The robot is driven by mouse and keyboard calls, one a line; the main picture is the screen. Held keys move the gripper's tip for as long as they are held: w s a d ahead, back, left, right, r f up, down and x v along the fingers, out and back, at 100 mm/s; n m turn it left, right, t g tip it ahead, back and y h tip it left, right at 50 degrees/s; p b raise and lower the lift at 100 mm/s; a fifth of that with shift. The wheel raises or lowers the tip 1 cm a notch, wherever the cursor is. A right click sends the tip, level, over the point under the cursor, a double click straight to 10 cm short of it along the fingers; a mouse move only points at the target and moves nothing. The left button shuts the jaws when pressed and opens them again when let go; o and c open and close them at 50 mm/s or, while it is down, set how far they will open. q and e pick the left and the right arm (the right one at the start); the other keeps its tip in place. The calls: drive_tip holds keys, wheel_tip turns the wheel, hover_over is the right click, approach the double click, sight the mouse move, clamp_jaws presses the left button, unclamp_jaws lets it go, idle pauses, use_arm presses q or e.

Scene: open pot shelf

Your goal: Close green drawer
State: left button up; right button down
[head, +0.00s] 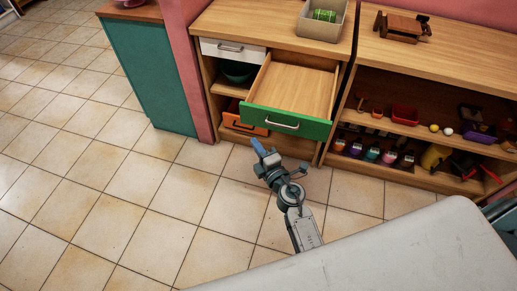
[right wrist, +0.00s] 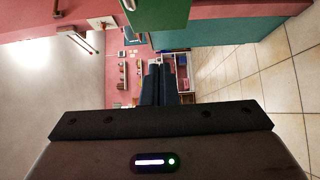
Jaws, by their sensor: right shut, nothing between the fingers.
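The green drawer (head: 287,120) is pulled well out of the wooden cabinet in the head view. It has a green front, a silver handle and an empty wooden inside. A green panel (right wrist: 157,12), which looks like the drawer front, shows at the top there, apart from the fingers. My left gripper is not in view.
A white drawer (head: 232,50) above and an orange drawer (head: 243,122) below are in the same cabinet. A grey bin (head: 321,22) stands on top. An open shelf (head: 430,115) with toys is at the right. The tiled floor at the left is clear.

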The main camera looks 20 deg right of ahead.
sight(247, 115)
drive_tip(key=w, duration=0.8)
drive_tip(key=shift+w+d, duration=0.25)
drive_tip(key=shift+d, duration=0.05)
drive_tip(key=shift+w+d, duration=0.2)
drive_tip(key=shift+w, duration=0.1)
drive_tip(key=shift+w+d, duration=0.1)
